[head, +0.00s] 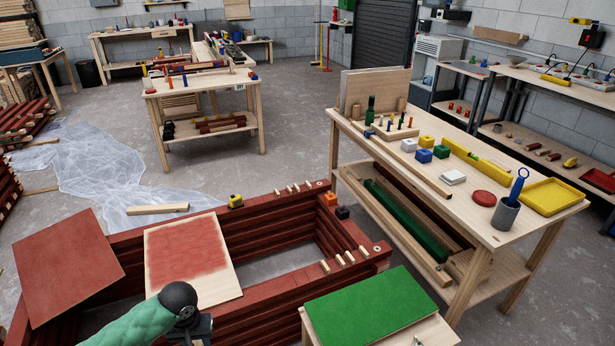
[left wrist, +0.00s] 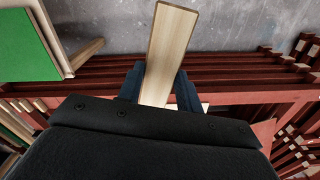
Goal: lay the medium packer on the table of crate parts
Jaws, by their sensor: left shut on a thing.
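My left gripper (left wrist: 160,88) is shut on a pale, flat wooden piece (left wrist: 168,45). The piece looks like a packer, but I cannot tell its size class. It sticks out well beyond the fingers, above red battens. In the head view my green-sleeved arm comes in at the bottom; the gripper and held piece are not clear there. A wooden table (head: 472,203) on the right carries coloured blocks, sticks and a yellow tray. A smaller table (head: 205,88) farther back carries battens and small parts. I cannot tell which is the table of crate parts. My right gripper is not in view.
Stacked red battens (head: 285,208) form a frame in front of me, with small wooden pegs along it. A red-painted panel (head: 190,255) and a plain red board (head: 67,262) lean or lie there. A green panel (head: 370,305) lies at lower right. Plastic sheeting covers the left floor.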

